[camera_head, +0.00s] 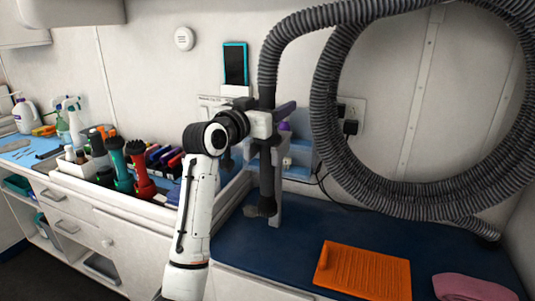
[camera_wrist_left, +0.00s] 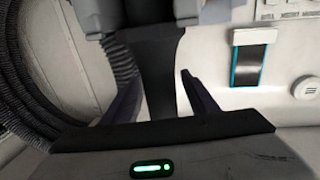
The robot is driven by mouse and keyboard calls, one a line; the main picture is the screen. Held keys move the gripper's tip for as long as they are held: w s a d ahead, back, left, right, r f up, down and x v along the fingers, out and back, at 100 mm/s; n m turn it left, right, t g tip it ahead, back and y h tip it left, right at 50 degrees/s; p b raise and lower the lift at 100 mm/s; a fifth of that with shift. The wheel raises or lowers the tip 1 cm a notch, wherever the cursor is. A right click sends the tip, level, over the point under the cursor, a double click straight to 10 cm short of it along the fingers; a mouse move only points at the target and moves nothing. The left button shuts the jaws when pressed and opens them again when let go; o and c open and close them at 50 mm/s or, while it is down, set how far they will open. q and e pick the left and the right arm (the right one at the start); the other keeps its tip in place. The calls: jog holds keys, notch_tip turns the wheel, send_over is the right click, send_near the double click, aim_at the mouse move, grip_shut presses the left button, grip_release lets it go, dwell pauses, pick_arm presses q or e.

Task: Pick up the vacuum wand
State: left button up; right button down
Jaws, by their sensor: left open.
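The vacuum wand (camera_head: 267,185) is dark grey and stands upright at a light grey holder (camera_head: 277,205) on the blue counter. Its ribbed hose (camera_head: 268,75) rises from its top. My left gripper (camera_head: 284,113) is at the wand's upper part, just below the hose. In the left wrist view the open fingers (camera_wrist_left: 160,92) lie on either side of the dark wand (camera_wrist_left: 157,65), with visible gaps. The gripper hides part of the wand in the head view. My right gripper is in neither view.
The hose loops (camera_head: 325,110) hang along the right wall. An orange mat (camera_head: 362,270) and a pink towel (camera_head: 470,288) lie on the blue counter (camera_head: 300,235). Several bottles and clippers stand at left, near a red-topped tool (camera_head: 142,170). A tablet (camera_head: 236,64) is on the back wall.

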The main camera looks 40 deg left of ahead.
pick_arm(q)
jog(key=shift+w+a, duration=0.15)
jog(key=shift+w, duration=0.45)
jog(key=c, duration=1)
jog(key=shift+r, duration=0.1)
jog(key=shift+c, duration=1.3)
